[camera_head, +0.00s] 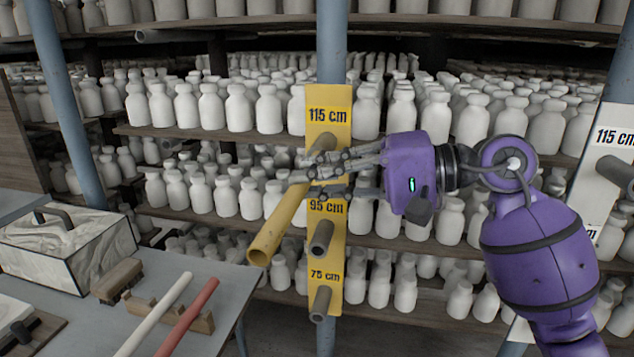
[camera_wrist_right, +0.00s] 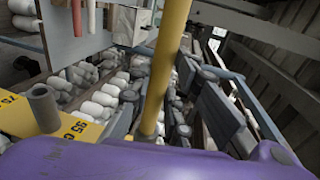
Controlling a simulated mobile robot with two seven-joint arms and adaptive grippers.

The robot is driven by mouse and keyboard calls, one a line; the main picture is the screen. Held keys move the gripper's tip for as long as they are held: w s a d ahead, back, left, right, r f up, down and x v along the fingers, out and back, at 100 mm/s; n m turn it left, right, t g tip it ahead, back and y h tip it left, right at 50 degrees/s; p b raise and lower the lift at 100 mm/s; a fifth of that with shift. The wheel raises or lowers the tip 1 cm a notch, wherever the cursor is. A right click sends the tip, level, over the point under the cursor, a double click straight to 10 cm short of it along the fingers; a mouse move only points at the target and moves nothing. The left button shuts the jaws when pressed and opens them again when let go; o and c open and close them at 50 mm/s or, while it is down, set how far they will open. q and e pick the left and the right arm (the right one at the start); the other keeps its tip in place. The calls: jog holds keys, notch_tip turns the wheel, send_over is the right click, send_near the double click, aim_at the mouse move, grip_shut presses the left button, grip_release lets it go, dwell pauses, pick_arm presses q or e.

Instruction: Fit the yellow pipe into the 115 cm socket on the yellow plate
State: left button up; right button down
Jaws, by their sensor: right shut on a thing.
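The yellow pipe (camera_head: 277,227) slants from its open near end at the lower left up toward the yellow plate (camera_head: 341,98). My right gripper (camera_head: 316,170) is shut on the pipe near its upper end, in front of the plate. The 115 cm socket (camera_head: 323,143) shows just above the fingers, below its label. The fingers partly hide the pipe's upper end, and I cannot tell whether it is inside the socket. The wrist view also shows the pipe (camera_wrist_right: 170,55) between the fingers and the plate (camera_wrist_right: 15,115) at left. My left gripper is out of view.
Sockets at 95 cm (camera_head: 321,238) and 75 cm (camera_head: 320,303) stick out below. A white plate (camera_head: 611,150) stands at right. Shelves of white bottles lie behind.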

jog(key=shift+w+d, duration=0.2)
jog(key=shift+w, duration=0.4)
jog(key=c, duration=1.5)
grip_release()
jog(key=shift+c, duration=0.2)
jog(key=v, duration=1.2)
